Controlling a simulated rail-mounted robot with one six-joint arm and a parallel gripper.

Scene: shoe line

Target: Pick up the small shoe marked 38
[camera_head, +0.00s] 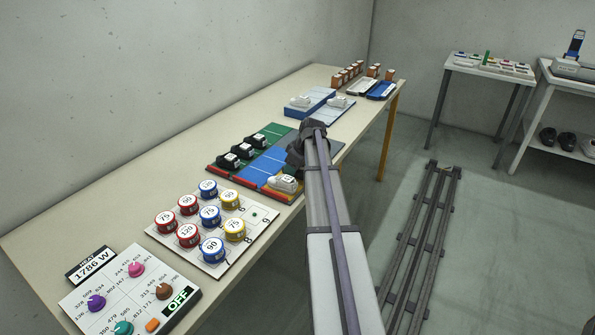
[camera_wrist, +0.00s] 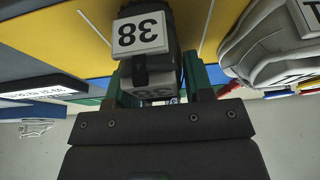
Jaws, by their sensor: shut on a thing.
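The small shoe marked 38 (camera_wrist: 140,34) is dark, with a white label that reads upside down in the wrist view. It sits between the two fingers of my gripper (camera_wrist: 157,78), which is shut on it. A second 38 shows on the shoe's grey end, close to the gripper. The shoe appears over a yellow mat (camera_wrist: 75,38); I cannot tell if it touches it. In the head view my gripper (camera_head: 304,146) is at the right end of the coloured mats, and my arm hides the held shoe.
A white shoe (camera_wrist: 270,42) is close on the right in the wrist view.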

